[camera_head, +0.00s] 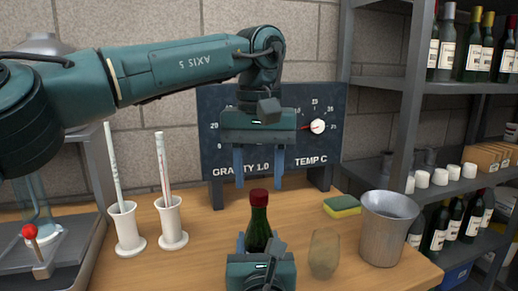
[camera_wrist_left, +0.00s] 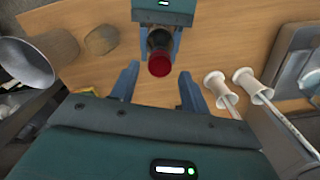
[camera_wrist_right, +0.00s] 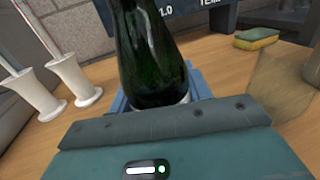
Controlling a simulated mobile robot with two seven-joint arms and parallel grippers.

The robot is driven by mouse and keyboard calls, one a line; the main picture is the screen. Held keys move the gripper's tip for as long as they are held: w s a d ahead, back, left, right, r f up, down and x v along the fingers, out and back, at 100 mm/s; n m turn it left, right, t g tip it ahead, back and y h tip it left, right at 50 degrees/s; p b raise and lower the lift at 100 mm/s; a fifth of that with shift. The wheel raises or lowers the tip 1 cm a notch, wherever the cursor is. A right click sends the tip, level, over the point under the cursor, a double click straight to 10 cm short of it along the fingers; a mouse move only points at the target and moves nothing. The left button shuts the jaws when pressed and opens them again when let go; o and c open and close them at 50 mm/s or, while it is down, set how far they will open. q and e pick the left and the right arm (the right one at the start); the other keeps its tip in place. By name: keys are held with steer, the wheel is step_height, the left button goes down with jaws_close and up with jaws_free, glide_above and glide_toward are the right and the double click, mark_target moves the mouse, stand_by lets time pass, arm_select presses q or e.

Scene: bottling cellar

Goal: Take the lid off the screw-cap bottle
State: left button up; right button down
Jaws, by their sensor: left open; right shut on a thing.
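The green screw-cap bottle (camera_head: 259,226) stands upright on the wooden table with its red lid (camera_head: 259,197) on top. My right gripper (camera_head: 258,246) is shut around the bottle's body; the right wrist view shows the dark glass (camera_wrist_right: 150,50) rising from between its fingers. My left gripper (camera_head: 259,186) is open and empty, pointing down just above the lid. In the left wrist view the lid (camera_wrist_left: 159,65) shows between its two spread fingers, apart from both. The lower part of the bottle is hidden by my right gripper in the head view.
Two white holders (camera_head: 126,230) with thin instruments stand left. A dark gauge board (camera_head: 222,130) is behind. Bottle shelves (camera_head: 405,110) stand right.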

arm_select(q)
steer(key=shift+f, duration=1.15)
